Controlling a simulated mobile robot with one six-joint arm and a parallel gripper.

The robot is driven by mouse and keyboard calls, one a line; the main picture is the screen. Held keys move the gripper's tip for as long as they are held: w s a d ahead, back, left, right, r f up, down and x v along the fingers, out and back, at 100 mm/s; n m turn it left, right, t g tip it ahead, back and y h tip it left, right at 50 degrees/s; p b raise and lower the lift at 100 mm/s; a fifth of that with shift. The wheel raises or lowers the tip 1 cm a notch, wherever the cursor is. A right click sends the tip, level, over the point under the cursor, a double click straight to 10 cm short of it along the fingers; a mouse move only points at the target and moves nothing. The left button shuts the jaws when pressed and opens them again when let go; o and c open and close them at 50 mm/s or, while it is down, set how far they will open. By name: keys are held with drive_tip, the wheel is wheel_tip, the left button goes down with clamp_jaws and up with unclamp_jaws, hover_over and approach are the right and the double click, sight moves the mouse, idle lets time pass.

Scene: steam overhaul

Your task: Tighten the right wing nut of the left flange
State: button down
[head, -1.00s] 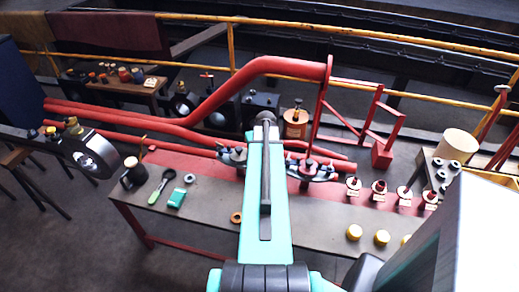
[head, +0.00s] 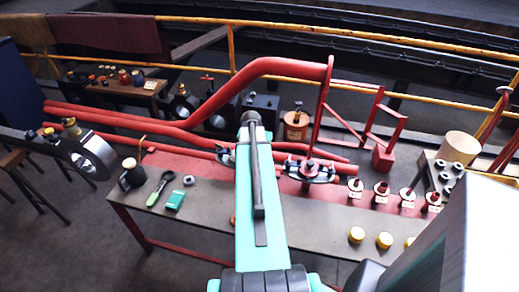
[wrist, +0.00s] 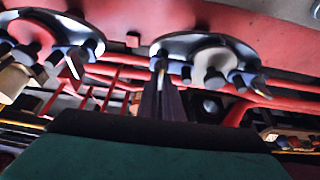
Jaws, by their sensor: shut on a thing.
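The left flange (head: 226,156) is a dark plate on a red pipe, partly hidden behind my teal arm in the head view. In the wrist view, which looks upside down, this flange (wrist: 212,50) is on the right. Its right wing nut (wrist: 160,64) is at the plate's left edge there. My gripper (wrist: 161,82) is shut on that wing nut, with its dark fingers below it in the picture. Another wing nut (wrist: 250,80) shows at the plate's other side. The head view hides my fingers behind the arm.
The right flange (head: 308,172) stands close beside, also with wing nuts. Red pipes (head: 290,66) rise behind. The bench (head: 330,222) carries a green box (head: 175,200), yellow caps (head: 384,241) and several red-topped pieces (head: 381,190). Its front middle is partly covered by my arm.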

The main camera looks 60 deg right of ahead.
drive_tip(key=shift+w+a, duration=0.25)
drive_tip(key=shift+a, duration=0.05)
drive_tip(key=c, duration=1.9)
unclamp_jaws()
drive_tip(key=shift+s+d, duration=0.1)
drive_tip(key=shift+r, duration=0.1)
drive_tip(key=shift+v, duration=1.1)
drive_tip(key=shift+b+v, duration=0.9)
drive_tip(key=shift+v, duration=4.8)
